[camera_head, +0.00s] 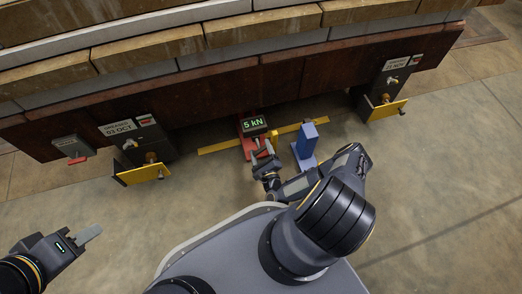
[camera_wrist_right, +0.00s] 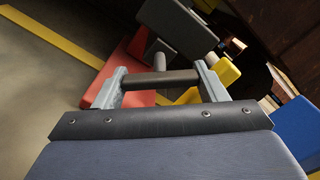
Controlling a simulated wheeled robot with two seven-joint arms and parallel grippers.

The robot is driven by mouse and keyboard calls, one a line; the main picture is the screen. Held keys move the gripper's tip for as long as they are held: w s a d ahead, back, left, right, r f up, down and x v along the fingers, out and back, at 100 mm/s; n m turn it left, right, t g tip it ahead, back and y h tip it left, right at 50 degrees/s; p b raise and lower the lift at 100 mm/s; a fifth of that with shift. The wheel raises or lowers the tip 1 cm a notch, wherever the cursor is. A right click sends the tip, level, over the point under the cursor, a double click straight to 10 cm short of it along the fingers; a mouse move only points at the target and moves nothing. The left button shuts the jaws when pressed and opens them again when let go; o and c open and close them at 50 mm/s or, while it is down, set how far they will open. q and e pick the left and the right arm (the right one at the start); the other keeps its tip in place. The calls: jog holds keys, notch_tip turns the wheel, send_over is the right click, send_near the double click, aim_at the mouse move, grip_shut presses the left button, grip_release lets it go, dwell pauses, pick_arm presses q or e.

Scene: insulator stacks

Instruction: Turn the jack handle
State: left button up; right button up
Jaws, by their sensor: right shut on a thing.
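The red jack (camera_head: 243,146) stands on the floor at the front of the stack, with a dark display (camera_head: 254,123) reading 5 kN on top. My right gripper (camera_head: 264,150) reaches it from the near side. In the right wrist view, my right gripper (camera_wrist_right: 160,83) is shut on the dark jack handle (camera_wrist_right: 160,79), a bar lying crosswise between its two fingers. The red jack body (camera_wrist_right: 125,66) shows behind it. My left gripper (camera_head: 88,235) is over bare floor at the lower left, away from the jack, and its finger gap cannot be made out.
A blue post (camera_head: 307,140) stands just right of the jack, close to my right gripper. A yellow strip (camera_head: 218,146) lies on the floor. Dark units with yellow plates (camera_head: 142,175) (camera_head: 387,110) stand on both sides. The brown stack base (camera_head: 215,95) overhangs behind.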

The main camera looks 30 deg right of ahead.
jog(key=shift+m, duration=1)
jog(key=o, duration=0.7)
jog(key=shift+s+a, duration=0.1)
